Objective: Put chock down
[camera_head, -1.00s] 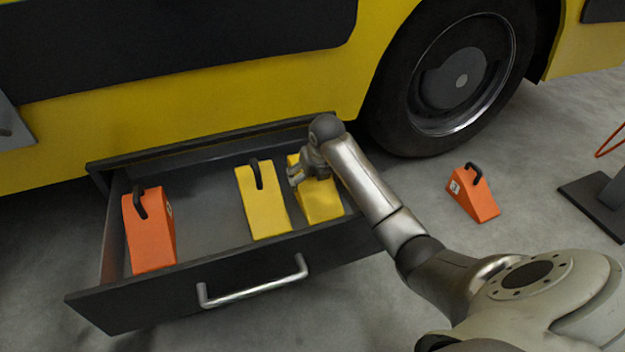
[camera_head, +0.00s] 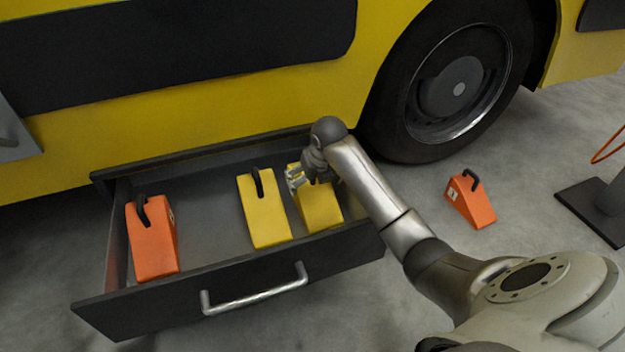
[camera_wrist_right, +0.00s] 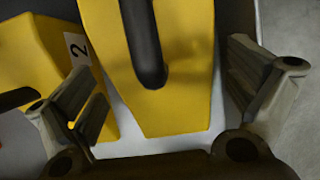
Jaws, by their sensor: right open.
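A yellow chock (camera_head: 319,208) sits in the open drawer (camera_head: 240,284) at its right end. It also fills the middle of the right wrist view (camera_wrist_right: 185,95), with its black handle (camera_wrist_right: 143,45) between my fingers. My right gripper (camera_head: 297,180) is at the top of this chock; in the right wrist view its fingers (camera_wrist_right: 165,100) are spread apart on either side, with gaps to the handle. A second yellow chock (camera_head: 264,215) stands to its left, and its label "2" shows in the right wrist view (camera_wrist_right: 78,50). My left gripper is not in view.
An orange chock (camera_head: 152,245) stands at the drawer's left end. Another orange chock (camera_head: 471,202) is on the floor near the truck's wheel (camera_head: 455,85). A dark stand base (camera_head: 590,212) is at the right. The drawer's front has a metal handle (camera_head: 255,295).

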